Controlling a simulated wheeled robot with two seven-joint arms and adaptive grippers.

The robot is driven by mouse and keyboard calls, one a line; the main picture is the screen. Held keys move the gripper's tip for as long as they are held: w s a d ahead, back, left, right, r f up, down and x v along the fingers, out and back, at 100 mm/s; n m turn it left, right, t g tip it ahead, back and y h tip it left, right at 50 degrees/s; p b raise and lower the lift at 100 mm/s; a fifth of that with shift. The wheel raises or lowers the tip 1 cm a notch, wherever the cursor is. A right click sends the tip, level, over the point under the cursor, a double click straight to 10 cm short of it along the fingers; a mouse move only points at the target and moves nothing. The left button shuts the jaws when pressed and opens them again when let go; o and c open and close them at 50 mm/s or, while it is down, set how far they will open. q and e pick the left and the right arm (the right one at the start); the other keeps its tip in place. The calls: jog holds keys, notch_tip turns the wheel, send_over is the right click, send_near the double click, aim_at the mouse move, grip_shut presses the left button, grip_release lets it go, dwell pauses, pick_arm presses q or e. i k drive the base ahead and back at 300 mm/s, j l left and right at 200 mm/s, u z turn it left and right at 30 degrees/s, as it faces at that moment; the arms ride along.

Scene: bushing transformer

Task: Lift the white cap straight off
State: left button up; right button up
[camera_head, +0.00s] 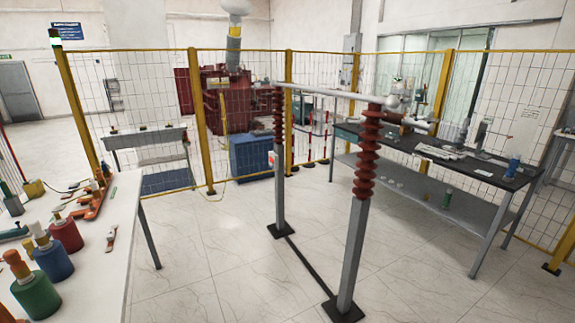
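A white rounded cap (237,6) tops the grey and yellow bushing (233,45) on the dark red transformer (226,95). They stand at the back left of centre, behind the wire fence. The cap is upright, and its top is cut by the upper picture edge. Other whitish parts are on the dark bench at the right, too small to name surely. Neither of my grippers is in view.
A yellow-post fence (205,120) crosses the room. Red insulators (368,150) on grey posts carry a white bar in the middle. A white table (120,225) with coloured bottles is at left, a dark bench (470,165) at right.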

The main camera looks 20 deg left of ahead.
aim_at(41, 238)
jog(key=i+u, duration=0.15)
jog(key=u, duration=0.3)
jog(key=i+l+u, duration=0.15)
jog(key=u, duration=0.3)
jog(key=i+l+u, duration=0.1)
jog(key=u, duration=0.35)
jog(key=i+l+u, duration=0.1)
jog(key=u, duration=0.35)
jog(key=i+l+u, duration=0.15)
jog(key=u, duration=0.3)
jog(key=l+u, duration=0.2)
jog(key=u, duration=0.25)
jog(key=i+l+u, duration=0.15)
jog(key=u, duration=0.3)
jog(key=l+u, duration=0.3)
jog(key=u, duration=0.15)
jog(key=i+l+u, duration=0.15)
jog(key=l+u, duration=0.65)
jog(key=i+l, duration=0.05)
jog(key=l, duration=0.05)
